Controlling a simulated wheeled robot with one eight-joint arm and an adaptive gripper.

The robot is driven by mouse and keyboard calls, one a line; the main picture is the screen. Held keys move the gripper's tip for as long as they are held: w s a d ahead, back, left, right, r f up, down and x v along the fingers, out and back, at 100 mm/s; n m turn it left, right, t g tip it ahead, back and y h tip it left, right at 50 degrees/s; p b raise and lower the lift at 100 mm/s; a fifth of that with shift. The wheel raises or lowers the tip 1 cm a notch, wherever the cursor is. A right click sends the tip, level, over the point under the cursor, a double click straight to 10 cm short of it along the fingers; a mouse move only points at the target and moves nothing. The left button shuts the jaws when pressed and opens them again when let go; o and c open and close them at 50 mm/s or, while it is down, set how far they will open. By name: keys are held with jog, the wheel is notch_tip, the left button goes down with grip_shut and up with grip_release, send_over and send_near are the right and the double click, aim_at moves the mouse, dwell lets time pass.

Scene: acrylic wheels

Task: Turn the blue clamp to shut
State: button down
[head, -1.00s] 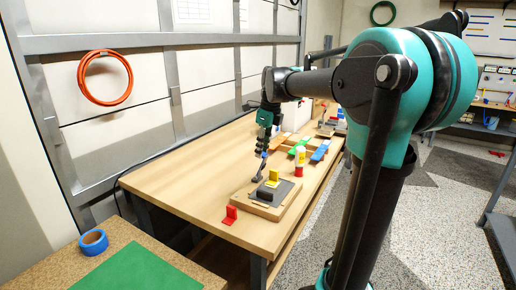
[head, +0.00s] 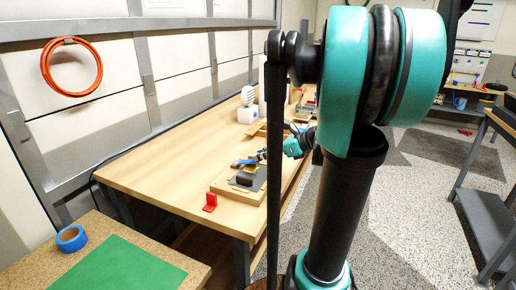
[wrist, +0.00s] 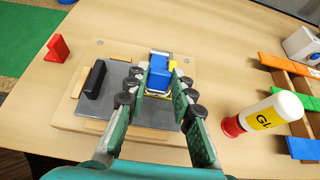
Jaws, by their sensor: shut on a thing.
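The blue clamp (wrist: 159,72) stands on a wooden board (wrist: 70,118) with a grey plate (wrist: 150,122). In the wrist view my gripper (wrist: 158,84) has its green and black fingers on both sides of the clamp's blue handle and is shut on it. In the head view my gripper (head: 264,155) is low over the board, and the handle (head: 242,163) lies nearly flat, pointing left. A yellow block (wrist: 173,65) shows behind the handle, partly hidden. A black block (wrist: 95,79) sits on the plate, left of the clamp in the wrist view.
A red bracket (wrist: 57,48) lies off the board, at its left. A glue bottle (wrist: 265,113) with a red cap is at the board's right. Orange, green and blue pieces (wrist: 290,67) on a wooden rack lie further right. The bare tabletop is clear beyond the board.

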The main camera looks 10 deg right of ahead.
aim_at(267, 174)
jog(key=shift+s+d+f+t+y, duration=0.15)
jog(key=shift+d+f+t+y, duration=0.2)
jog(key=shift+f+y, duration=0.25)
jog(key=shift+s+d+f, duration=0.15)
jog(key=shift+s+f, duration=0.05)
jog(key=shift+f, duration=0.5)
jog(key=shift+s+d+f, duration=0.1)
jog(key=shift+s+f, duration=0.05)
jog(key=shift+f, duration=0.65)
jog(key=c, duration=1.3)
grip_release()
jog(key=v, duration=1.2)
jog(key=shift+w+r, duration=0.1)
jog(key=shift+r, duration=0.1)
